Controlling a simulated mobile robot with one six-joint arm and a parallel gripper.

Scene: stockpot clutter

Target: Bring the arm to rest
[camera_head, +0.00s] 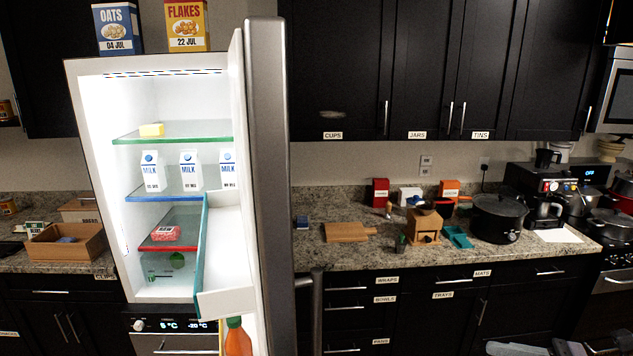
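My gripper's fingers do not show in the head view. Pale grey and dark shapes show at the bottom right edge, cut off by the frame. I cannot tell what they are. Whether my gripper holds anything is not shown.
The fridge (102,180) stands open, its door (265,180) swung toward me. Milk cartons (189,170) stand inside. A black stockpot (498,217), cutting board (346,232), wooden box (424,225) and coffee machine (545,190) crowd the right counter (370,258). A wooden crate (65,245) sits left.

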